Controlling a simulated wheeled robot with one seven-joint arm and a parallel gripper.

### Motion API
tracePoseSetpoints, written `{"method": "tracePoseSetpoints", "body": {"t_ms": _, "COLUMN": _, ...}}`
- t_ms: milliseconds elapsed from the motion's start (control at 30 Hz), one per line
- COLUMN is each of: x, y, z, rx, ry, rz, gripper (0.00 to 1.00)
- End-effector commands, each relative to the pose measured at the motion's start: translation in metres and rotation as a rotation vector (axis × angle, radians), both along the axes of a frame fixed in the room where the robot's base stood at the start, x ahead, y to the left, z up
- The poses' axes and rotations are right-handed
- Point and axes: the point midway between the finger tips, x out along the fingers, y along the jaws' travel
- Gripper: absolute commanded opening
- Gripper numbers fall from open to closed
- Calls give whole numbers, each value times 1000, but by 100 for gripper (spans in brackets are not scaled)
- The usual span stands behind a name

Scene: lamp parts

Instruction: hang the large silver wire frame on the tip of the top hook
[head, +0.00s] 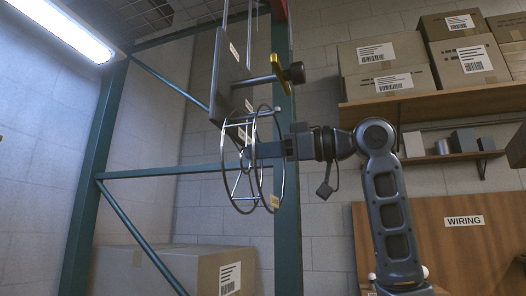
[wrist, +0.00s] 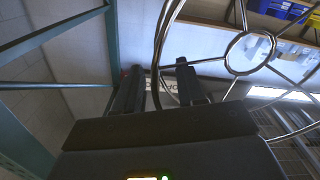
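The large silver wire frame (head: 233,185) has round rings joined by thin bars. It is in mid-air in the head view, its rings roughly upright. My gripper (head: 262,151) reaches into its right side and appears shut on it; the exact contact is unclear. In the wrist view the frame's wires (wrist: 237,62) pass by and between the two dark fingers of my gripper (wrist: 160,75), which have a gap between them. The top hook (head: 262,80) is a dark peg with a round knob at its tip, just above the frame. The frame appears below the peg, not on it.
A dark upright panel (head: 228,75) stands behind the peg, and a yellow piece (head: 281,74) is near the knob. Green rack posts (head: 287,220) and braces are close by. Boxes (head: 385,55) fill a shelf at right; a large carton (head: 185,265) is below.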

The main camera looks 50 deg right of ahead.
Motion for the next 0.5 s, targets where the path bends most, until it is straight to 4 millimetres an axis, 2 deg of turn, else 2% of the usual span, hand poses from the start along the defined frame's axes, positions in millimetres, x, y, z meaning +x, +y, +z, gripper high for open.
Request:
{"method": "tracePoseSetpoints", "body": {"t_ms": 167, "x": -1, "y": -1, "z": -1, "rx": 0, "ry": 0, "rz": 0, "gripper": 39}}
{"method": "tracePoseSetpoints", "body": {"t_ms": 267, "x": -9, "y": -3, "z": -1, "rx": -1, "ry": 0, "rz": 0, "gripper": 39}}
{"method": "tracePoseSetpoints", "body": {"t_ms": 500, "x": -45, "y": -17, "z": -3, "rx": -1, "ry": -1, "rz": -2, "gripper": 39}}
